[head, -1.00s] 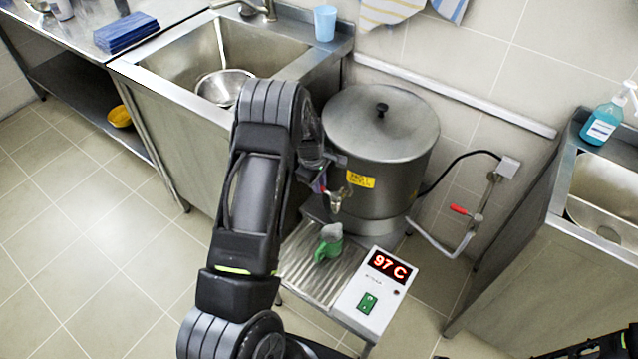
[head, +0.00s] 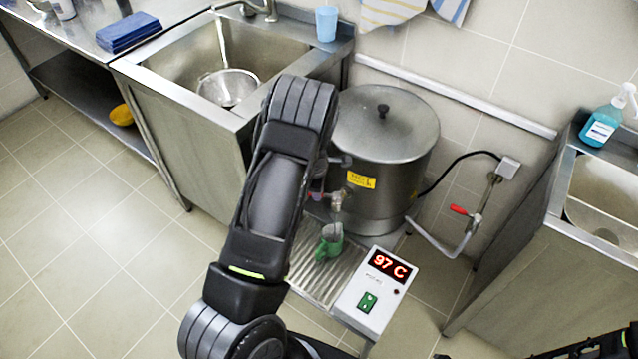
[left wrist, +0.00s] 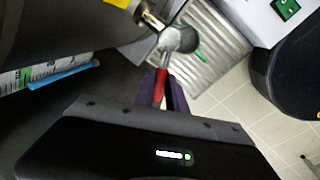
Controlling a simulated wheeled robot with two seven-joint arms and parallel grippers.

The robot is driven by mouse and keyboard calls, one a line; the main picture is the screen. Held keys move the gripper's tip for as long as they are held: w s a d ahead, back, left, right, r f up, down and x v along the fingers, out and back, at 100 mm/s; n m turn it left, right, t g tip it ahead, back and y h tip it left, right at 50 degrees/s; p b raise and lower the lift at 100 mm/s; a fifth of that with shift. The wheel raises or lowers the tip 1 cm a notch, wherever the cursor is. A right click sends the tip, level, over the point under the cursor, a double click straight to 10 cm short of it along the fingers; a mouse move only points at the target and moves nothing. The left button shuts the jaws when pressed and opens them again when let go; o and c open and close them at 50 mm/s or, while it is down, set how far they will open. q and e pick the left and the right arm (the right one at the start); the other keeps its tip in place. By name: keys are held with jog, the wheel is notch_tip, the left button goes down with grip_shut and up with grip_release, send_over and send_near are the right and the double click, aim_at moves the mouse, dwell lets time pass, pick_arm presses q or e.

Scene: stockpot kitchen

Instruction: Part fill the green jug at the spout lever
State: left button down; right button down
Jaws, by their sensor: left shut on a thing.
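The green jug (head: 329,243) stands on the ribbed drip tray (head: 312,284) below the spout (head: 337,198) of the steel boiler (head: 385,140). In the left wrist view its pale open top and green handle (left wrist: 201,55) show beyond the lever. My left gripper (left wrist: 165,97) is shut on the red spout lever (left wrist: 160,86). In the head view my left arm hides most of this gripper. I cannot tell whether water runs or how full the jug is. My right gripper is not clearly in view.
The control box (head: 373,293) beside the tray reads 97 C and has a green switch. A sink with a strainer (head: 228,88) stands left of the boiler. A pipe with a red valve handle (head: 459,210) and a second sink (head: 600,200) are to the right.

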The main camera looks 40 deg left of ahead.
pick_arm(q)
jog(key=shift+s+n, duration=0.1)
jog(key=shift+n, duration=0.2)
jog(key=c, duration=1.4)
grip_release()
jog(key=shift+o, duration=0.2)
notch_tip(320, 180, up, 8)
jog(key=s, duration=0.1)
jog(key=shift+s+d+f, duration=0.15)
jog(key=shift+d+f, duration=0.05)
jog(key=shift+d, duration=0.2)
